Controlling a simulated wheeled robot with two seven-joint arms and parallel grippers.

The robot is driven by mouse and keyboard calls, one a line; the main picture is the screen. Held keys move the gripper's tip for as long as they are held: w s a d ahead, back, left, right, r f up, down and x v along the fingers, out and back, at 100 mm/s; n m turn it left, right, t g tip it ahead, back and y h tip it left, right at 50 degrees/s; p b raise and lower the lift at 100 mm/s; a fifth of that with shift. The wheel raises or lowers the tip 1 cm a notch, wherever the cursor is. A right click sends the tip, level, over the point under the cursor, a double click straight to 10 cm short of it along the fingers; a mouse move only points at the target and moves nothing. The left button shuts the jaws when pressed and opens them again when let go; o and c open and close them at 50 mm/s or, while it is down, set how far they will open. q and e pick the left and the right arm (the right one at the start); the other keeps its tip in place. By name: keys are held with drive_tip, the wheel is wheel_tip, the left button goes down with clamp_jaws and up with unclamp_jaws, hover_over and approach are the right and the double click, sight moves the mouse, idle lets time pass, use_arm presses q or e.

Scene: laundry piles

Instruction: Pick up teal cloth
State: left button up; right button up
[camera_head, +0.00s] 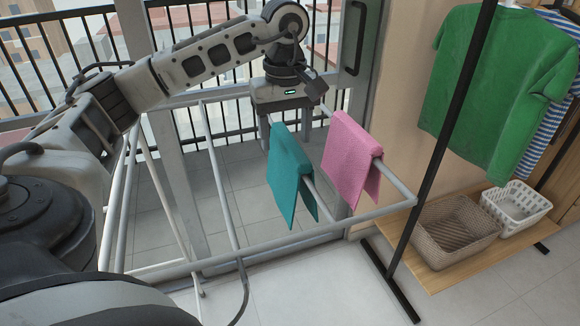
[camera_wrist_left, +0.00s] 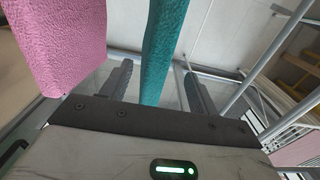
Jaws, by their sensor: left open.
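The teal cloth (camera_head: 287,180) hangs folded over a bar of the drying rack in the head view. In the left wrist view the teal cloth (camera_wrist_left: 163,45) shows edge-on between the two fingers, with a gap on each side. My left gripper (camera_head: 285,124) points down just above and behind the teal cloth. Its two fingers are spread apart in the wrist view (camera_wrist_left: 158,92), and it holds nothing. My right gripper does not show.
A pink cloth (camera_head: 347,155) hangs on the rack just right of the teal one, close to the left gripper. The rack's rail (camera_head: 300,240) runs in front. A black pole (camera_head: 440,140), green shirt (camera_head: 500,90), woven basket (camera_head: 455,232) and white basket (camera_head: 517,207) stand to the right.

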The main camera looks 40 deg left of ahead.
sight(290, 156)
use_arm(q)
drive_tip(key=f, duration=0.2)
drive_tip(key=d+f, duration=0.1)
drive_tip(key=f, duration=0.2)
drive_tip(key=c, duration=1.1)
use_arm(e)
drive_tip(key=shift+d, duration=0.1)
use_arm(q)
drive_tip(key=shift+r, duration=0.1)
